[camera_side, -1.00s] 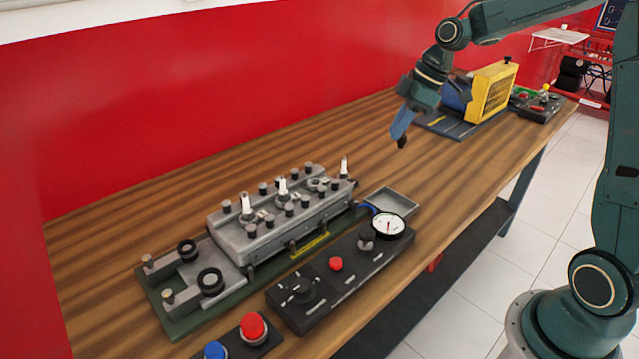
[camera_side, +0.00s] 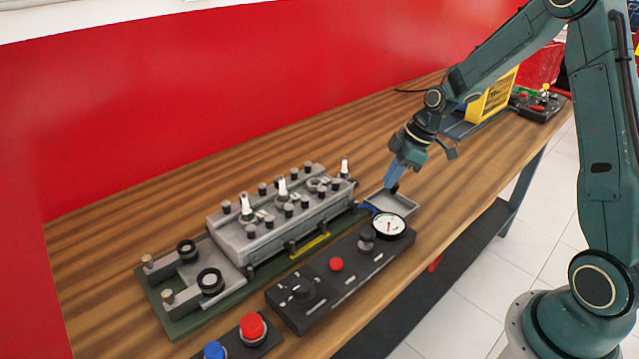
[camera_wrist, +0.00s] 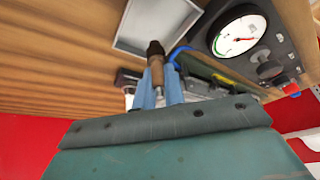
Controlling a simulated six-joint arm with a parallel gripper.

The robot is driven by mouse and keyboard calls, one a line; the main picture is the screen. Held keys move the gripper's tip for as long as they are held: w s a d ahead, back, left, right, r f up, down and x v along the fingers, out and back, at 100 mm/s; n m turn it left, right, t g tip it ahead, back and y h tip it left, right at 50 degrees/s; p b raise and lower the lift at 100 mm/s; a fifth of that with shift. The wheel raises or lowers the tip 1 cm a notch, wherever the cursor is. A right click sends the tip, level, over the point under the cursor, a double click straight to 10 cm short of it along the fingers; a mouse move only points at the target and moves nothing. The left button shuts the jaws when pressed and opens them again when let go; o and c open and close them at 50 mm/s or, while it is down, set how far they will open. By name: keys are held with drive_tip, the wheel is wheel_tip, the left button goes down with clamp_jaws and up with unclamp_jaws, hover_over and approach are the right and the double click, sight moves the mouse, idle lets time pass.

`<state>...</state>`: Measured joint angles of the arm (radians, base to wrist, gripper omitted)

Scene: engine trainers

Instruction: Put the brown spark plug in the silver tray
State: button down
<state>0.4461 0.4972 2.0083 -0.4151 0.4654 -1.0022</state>
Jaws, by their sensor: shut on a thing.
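My gripper (camera_side: 394,183) is over the silver tray (camera_side: 408,205), at its back-left part. In the wrist view my gripper (camera_wrist: 158,84) is shut on the brown spark plug (camera_wrist: 156,65), whose dark end points away from the fingers. In that view the plug's dark end overlaps the edge of the silver tray (camera_wrist: 124,30). In the side view only a small dark tip shows below the blue fingers, at the tray. I cannot tell whether the plug touches the tray. The visible tray floor is empty.
A black panel (camera_side: 318,288) with a white gauge (camera_side: 388,226) stands in front of the tray. A blue hose runs beside the tray. The grey engine block (camera_side: 262,238) with several white plugs stands to the left. A yellow radiator unit (camera_side: 492,98) is at the back right.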

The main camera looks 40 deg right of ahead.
drive_tip(key=shift+f, duration=2.1)
drive_tip(key=shift+f, duration=0.2)
drive_tip(key=c, duration=1.5)
unclamp_jaws()
drive_tip(key=shift+r, duration=0.1)
drive_tip(key=v, duration=1.2)
drive_tip(key=shift+r, duration=0.1)
